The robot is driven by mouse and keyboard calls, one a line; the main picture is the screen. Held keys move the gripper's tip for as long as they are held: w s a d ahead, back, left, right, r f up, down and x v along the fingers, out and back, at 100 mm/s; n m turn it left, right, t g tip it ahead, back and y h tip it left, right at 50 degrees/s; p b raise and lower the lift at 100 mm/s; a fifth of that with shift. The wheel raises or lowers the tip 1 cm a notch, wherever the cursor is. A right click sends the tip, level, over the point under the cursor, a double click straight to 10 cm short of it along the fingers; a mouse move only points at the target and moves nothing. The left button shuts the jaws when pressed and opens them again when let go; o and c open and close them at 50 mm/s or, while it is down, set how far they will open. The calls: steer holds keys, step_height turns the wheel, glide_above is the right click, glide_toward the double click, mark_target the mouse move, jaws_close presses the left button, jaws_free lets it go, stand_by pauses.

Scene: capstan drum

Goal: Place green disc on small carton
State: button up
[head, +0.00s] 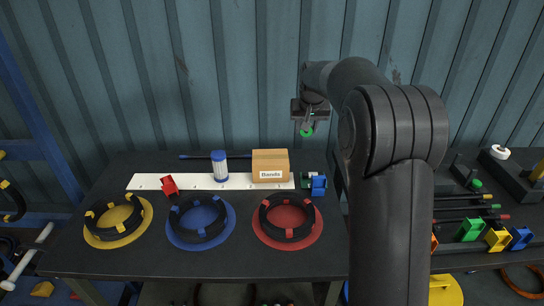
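The green disc (307,132) is small and shows at the fingertips of my gripper (307,125), raised above the back of the table. My gripper points down and appears shut on the disc; the fingers hide part of it. The small carton (270,165) is a brown box with a white "Bands" label. It stands upright on a white strip on the table, below and to the left of my gripper. Its top looks bare. The disc is apart from the carton.
A blue-and-white can (219,166) stands left of the carton, and a red clip (169,186) lies farther left. A blue clip (318,185) is just right of the carton. Black rings on yellow (90,232), blue and red discs (311,238) lie in front. A corrugated wall (230,70) stands behind.

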steer(key=w+a+f, duration=0.1)
steer(key=a+f, duration=0.1)
steer(key=a, duration=0.1)
steer(key=w+a+f, duration=0.1)
steer(key=a+f, duration=0.1)
steer(key=a, duration=0.2)
steer(key=w+a+f, duration=0.1)
steer(key=a+f, duration=0.1)
steer(key=a, duration=0.2)
steer(key=shift+w+a+f, duration=0.15)
steer(key=shift+w+f, duration=0.1)
steer(key=shift+w, duration=0.1)
steer(key=shift+a+f, duration=0.1)
steer(key=shift+f, duration=1.95)
steer(key=shift+f, duration=0.15)
steer(key=o, duration=1.1)
